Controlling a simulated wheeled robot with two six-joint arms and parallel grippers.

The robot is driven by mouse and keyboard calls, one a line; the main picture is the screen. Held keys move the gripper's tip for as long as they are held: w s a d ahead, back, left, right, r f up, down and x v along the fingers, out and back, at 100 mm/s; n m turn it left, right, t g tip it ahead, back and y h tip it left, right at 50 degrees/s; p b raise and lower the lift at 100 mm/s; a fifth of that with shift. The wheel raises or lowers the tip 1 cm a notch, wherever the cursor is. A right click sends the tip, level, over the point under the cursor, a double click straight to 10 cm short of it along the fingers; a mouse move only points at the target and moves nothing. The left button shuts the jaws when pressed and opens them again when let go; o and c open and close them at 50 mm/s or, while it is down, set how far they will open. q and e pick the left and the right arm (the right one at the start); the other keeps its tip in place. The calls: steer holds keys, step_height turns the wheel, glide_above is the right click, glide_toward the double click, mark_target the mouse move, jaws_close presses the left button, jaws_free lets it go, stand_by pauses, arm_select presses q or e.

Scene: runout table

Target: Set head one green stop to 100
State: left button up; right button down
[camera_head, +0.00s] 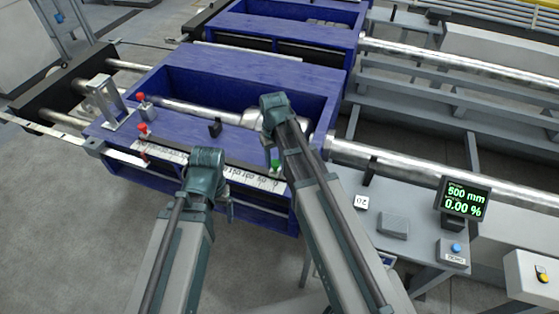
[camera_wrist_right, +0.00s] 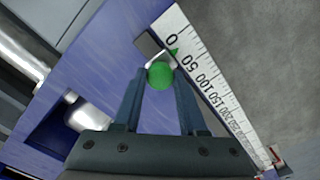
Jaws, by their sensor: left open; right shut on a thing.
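The green stop's round knob (camera_wrist_right: 160,75) sits between the fingertips of my right gripper (camera_wrist_right: 160,85) in the right wrist view. The gripper is shut on it. The stop's green pointer (camera_wrist_right: 173,51) meets the white scale (camera_wrist_right: 205,75) between the 0 and 50 marks. In the head view the green stop (camera_head: 275,167) is at the right end of the scale on the near blue head (camera_head: 235,75). My right arm partly hides the gripper there. My left gripper (camera_head: 228,208) is open and empty in front of the head's near edge, its fingers mostly hidden by the wrist.
Red-topped stops (camera_head: 143,129) stand at the scale's left end. A display (camera_head: 463,198) reads 500 mm and 0.00 %. Long metal rollers (camera_head: 440,180) extend right.

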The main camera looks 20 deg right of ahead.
steer(key=w+a, duration=0.1)
steer(key=a, duration=0.1)
steer(key=w+a, duration=0.4)
steer(key=a, duration=0.1)
steer(key=shift+s, duration=0.1)
steer(key=shift+c, duration=2.3)
jaws_free()
step_height(320, 180, up, 14)
steer(key=p, duration=1.4)
steer(key=shift+f, duration=0.1)
